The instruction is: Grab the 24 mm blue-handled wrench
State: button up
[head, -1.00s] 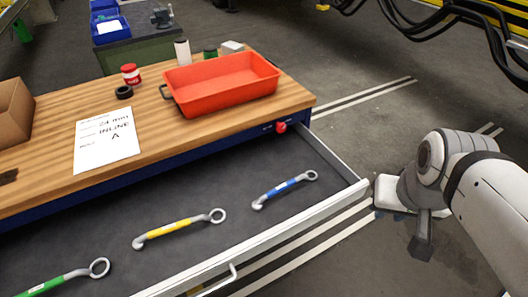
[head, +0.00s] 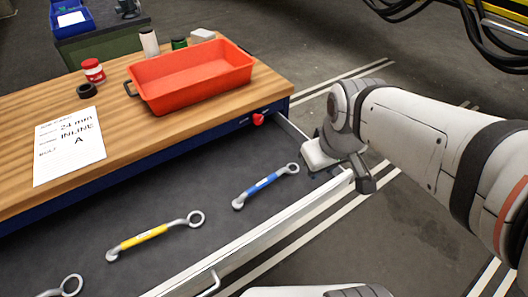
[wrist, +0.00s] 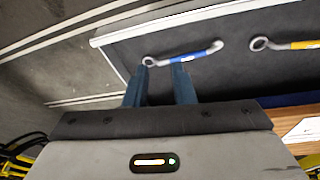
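The blue-handled wrench (head: 265,185) lies in the open drawer (head: 215,205), near its right end. Its ring end points up and to the right in the head view. In the wrist view the wrench (wrist: 184,57) shows just beyond my fingertips. My gripper (wrist: 160,82) is open, with a gap between its two fingers and nothing in it. The fingers appear apart from the wrench. In the head view my wrist hangs over the drawer's right edge, and the fingers are hidden there.
A yellow-handled wrench (head: 145,237) lies to the left in the drawer, and another wrench (head: 66,287) is partly cut off. The wooden worktop (head: 120,125) holds a red tray (head: 190,80), a paper sheet (head: 69,146) and a red-lidded jar (head: 94,71). A red knob (head: 259,119) sits by the drawer.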

jog(key=w+a+f+n+b, duration=0.55)
jog(key=w+f+n, duration=0.35)
jog(key=f+n, duration=0.25)
jog(key=n+g+y+b, duration=0.1)
jog(key=n+b, duration=0.1)
jog(key=n, duration=0.8)
send_over(260, 184)
jog(key=s, duration=0.1)
jog(key=f, duration=1)
jog(key=shift+d, duration=0.3)
jog(key=p+x, duration=0.1)
jog(key=x, duration=0.5)
jog(key=shift+w+f, duration=0.1)
jog(key=shift+f, duration=0.25)
grip_shut()
